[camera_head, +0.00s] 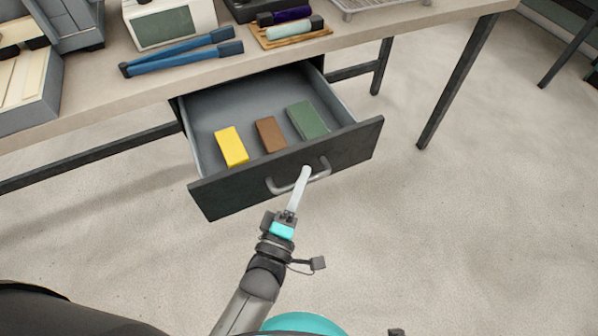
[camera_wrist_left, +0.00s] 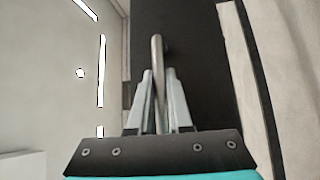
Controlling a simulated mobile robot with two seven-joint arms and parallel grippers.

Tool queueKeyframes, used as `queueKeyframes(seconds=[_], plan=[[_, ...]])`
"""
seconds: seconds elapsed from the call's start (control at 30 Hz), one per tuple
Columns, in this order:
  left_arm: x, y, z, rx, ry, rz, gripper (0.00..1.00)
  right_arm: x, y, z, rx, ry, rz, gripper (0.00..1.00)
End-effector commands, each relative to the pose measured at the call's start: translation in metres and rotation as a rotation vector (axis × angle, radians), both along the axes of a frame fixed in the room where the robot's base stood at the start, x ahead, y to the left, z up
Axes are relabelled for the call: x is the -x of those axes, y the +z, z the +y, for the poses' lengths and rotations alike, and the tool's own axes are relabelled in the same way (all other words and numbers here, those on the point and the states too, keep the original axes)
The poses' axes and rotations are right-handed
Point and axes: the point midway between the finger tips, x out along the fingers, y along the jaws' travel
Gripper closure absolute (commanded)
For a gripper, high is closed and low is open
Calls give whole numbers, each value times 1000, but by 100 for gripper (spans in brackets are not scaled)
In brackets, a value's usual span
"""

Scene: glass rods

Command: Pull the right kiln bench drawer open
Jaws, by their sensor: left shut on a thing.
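The drawer (camera_head: 345,147) under the bench stands well out from the bench, with its inside showing. Its dark front panel also fills the middle of the left wrist view (camera_wrist_left: 198,60). A grey bar handle (camera_head: 320,173) is fixed to the front. My left gripper (camera_head: 305,172) is at the handle; in the left wrist view its two fingers (camera_wrist_left: 160,92) stand on either side of the handle bar (camera_wrist_left: 157,55), shut on it. The fingers partly hide the handle in the head view. My right gripper is not in view.
The drawer holds a yellow block (camera_head: 231,146), a brown block (camera_head: 270,134) and a green block (camera_head: 307,119). The bench top (camera_head: 95,103) carries blue tongs (camera_head: 180,55) and a wooden rack with rollers (camera_head: 290,33). Bare floor (camera_head: 450,220) lies in front and to the right.

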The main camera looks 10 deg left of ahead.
Motion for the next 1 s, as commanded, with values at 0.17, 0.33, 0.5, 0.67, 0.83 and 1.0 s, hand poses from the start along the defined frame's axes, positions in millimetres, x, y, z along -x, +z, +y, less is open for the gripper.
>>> queueKeyframes(seconds=[0.17,0.33,0.5,0.67,0.83,1.0], plan=[[1,-1,0,-1,0,1,100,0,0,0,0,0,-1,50],[1,-1,0,-1,0,1,100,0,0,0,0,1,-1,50],[1,-1,0,-1,0,1,64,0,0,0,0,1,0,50],[1,0,0,0,-1,1,53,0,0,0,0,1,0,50],[1,0,0,0,-1,0,53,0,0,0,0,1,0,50],[0,-2,-1,0,-1,1,53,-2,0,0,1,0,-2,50]])
